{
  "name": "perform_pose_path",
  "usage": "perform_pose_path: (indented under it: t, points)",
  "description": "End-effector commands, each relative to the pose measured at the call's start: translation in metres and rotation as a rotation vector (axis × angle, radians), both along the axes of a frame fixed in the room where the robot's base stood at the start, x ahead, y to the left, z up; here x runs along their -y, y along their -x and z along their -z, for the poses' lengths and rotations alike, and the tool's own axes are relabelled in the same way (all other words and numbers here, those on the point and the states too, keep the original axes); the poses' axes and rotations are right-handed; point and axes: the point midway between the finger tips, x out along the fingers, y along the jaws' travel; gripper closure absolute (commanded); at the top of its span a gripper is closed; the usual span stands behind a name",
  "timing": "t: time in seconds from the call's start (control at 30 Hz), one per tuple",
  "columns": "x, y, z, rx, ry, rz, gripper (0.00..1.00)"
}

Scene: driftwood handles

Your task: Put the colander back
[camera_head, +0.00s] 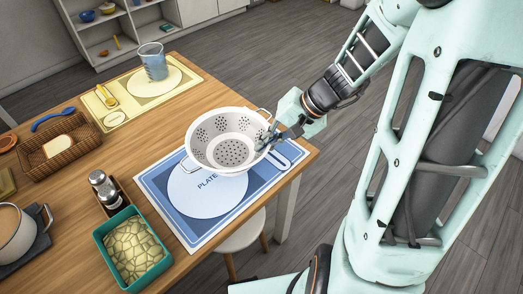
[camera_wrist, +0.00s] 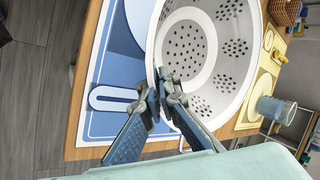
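The white colander (camera_head: 225,140) is at the blue "PLATE" placemat (camera_head: 196,232), over its upper part. I cannot tell whether it rests there or is held slightly above. It is upright or nearly so, with its bowl facing up. My gripper (camera_head: 275,135) is at the colander's right rim in the head view. In the wrist view the colander (camera_wrist: 208,50) fills the upper middle, and the two fingertips (camera_wrist: 166,92) are close together with the rim between them, one inside the bowl and one outside.
A teal basket (camera_head: 103,232), a shaker caddy (camera_head: 108,192), a wicker basket (camera_head: 84,159) and a pot (camera_head: 15,235) stand on the wooden table. A yellow placemat (camera_head: 115,110) with a glass pitcher (camera_head: 153,62) lies at the back. A stool (camera_head: 240,235) is beside the table; open shelves (camera_head: 125,25) stand behind.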

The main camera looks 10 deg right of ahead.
Motion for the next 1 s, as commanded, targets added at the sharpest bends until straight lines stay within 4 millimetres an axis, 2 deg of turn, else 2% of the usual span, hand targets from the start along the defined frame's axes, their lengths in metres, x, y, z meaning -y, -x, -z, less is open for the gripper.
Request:
perform_pose_path:
  t: [0.1, 0.27, 0.67, 0.87, 1.0]
  points:
    - [-0.004, -0.006, 0.015, -0.001, -0.001, 0.000, 1.00]
    - [-0.004, -0.005, 0.038, -0.001, -0.002, 0.001, 1.00]
    - [-0.003, -0.005, 0.041, 0.001, -0.001, 0.001, 1.00]
    - [-0.003, -0.005, 0.040, 0.000, 0.000, 0.000, 0.80]
    - [-0.003, -0.005, 0.040, 0.000, 0.000, 0.000, 0.78]
